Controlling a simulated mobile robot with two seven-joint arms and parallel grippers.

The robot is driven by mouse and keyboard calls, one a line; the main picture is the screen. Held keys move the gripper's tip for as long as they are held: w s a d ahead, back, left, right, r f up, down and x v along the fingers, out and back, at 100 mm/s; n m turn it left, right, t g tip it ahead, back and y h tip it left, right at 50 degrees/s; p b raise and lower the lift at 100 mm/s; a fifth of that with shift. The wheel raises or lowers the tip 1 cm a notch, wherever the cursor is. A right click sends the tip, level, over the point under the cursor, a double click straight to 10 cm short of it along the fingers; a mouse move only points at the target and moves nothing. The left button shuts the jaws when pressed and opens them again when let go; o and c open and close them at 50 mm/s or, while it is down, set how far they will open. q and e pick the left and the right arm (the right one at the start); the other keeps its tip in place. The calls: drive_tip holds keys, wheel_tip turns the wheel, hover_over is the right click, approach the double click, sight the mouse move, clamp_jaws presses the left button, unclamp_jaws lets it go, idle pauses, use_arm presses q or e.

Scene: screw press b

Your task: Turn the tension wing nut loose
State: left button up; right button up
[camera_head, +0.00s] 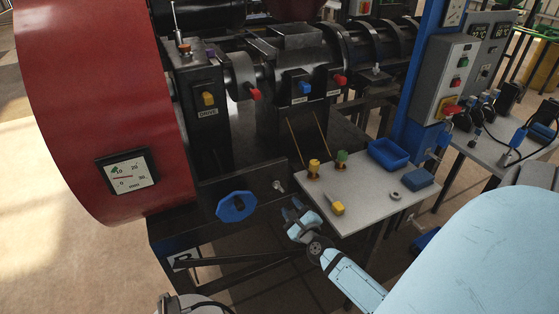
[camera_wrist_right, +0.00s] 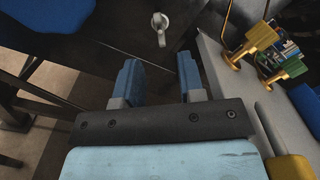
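The wing nut (camera_head: 278,186) is a small light-grey part on the dark front of the machine, right of the blue handwheel (camera_head: 236,206). In the right wrist view the wing nut (camera_wrist_right: 161,27) shows at the top, ahead of the fingers, with one wing pointing down. My right gripper (camera_head: 293,211) is just below and right of the nut in the head view. In the right wrist view its two blue fingers (camera_wrist_right: 159,75) are apart, with nothing between them. They do not touch the nut. My left gripper cannot be made out in either view.
A grey table (camera_head: 365,212) stands close right of my right gripper. It carries a yellow-topped part (camera_head: 314,166), a green-topped part (camera_head: 341,158), a yellow-handled tool (camera_head: 337,208), a ring (camera_head: 395,194) and a blue tray (camera_head: 388,154). A red drum (camera_head: 105,90) stands left.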

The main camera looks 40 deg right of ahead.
sight(279, 190)
drive_tip(key=x, duration=0.9)
drive_tip(key=shift+a+f, duration=0.1)
drive_tip(key=shift+a, duration=0.05)
drive_tip(key=shift+s, duration=0.1)
clamp_jaws()
